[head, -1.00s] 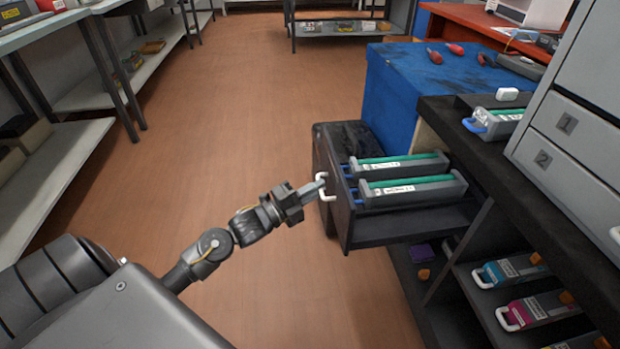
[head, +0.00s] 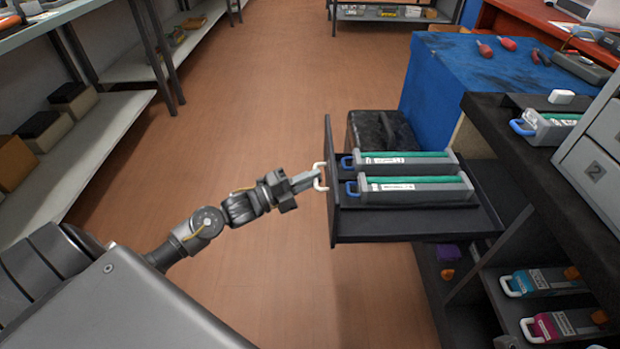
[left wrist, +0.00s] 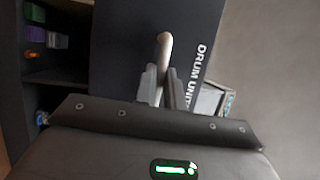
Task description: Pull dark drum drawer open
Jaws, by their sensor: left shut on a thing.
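The dark drum drawer (head: 415,228) stands pulled out from the dark cabinet at the right of the head view. It holds two grey drum units with green rollers (head: 408,162) and blue handles. Its white handle (head: 320,177) is on the front panel, which faces left. My left gripper (head: 308,180) is shut on that handle. In the left wrist view the fingers (left wrist: 164,88) close around the pale handle (left wrist: 163,55), in front of the dark panel (left wrist: 125,35) lettered "DRUM UNIT". My right gripper is in neither view.
A black case (head: 385,130) stands behind the drawer, beside a blue-sided bench (head: 440,80). Cyan (head: 541,282) and magenta (head: 562,324) cartridges lie on shelves below the cabinet top. Shelving (head: 95,135) lines the left. The brown floor (head: 260,110) between is clear.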

